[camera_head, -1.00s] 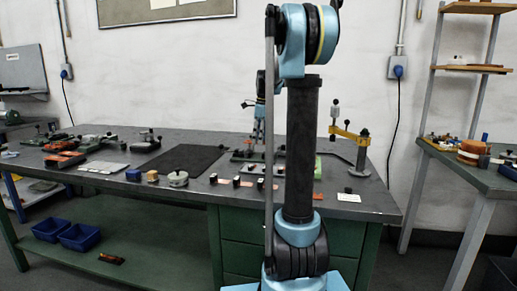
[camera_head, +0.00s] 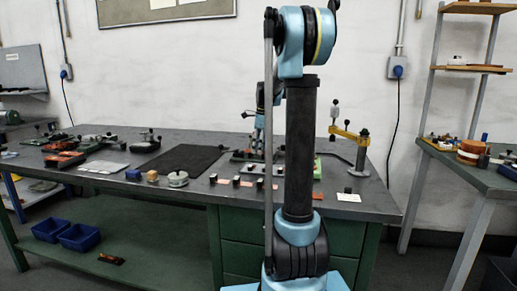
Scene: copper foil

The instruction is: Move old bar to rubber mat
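The rubber mat appears to be the flat black sheet (camera_head: 180,159) on the middle of the green workbench, with its top bare. I cannot tell for sure which thing is the old bar; several small dark blocks, such as one dark block (camera_head: 237,181), stand in a row along the bench's front edge beside flat pinkish pieces. My arm's far end reaches down over the bench to the right of the mat. My gripper there is small and mostly hidden behind my own arm links, so its fingers and anything in them cannot be made out.
A round grey tin (camera_head: 178,179) and a yellowish block (camera_head: 152,176) stand before the mat. A grey plate (camera_head: 104,167) and red-and-black tools (camera_head: 65,160) lie left. A yellow-armed stand (camera_head: 361,150) rises at right. Blue bins (camera_head: 79,237) sit on the lower shelf.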

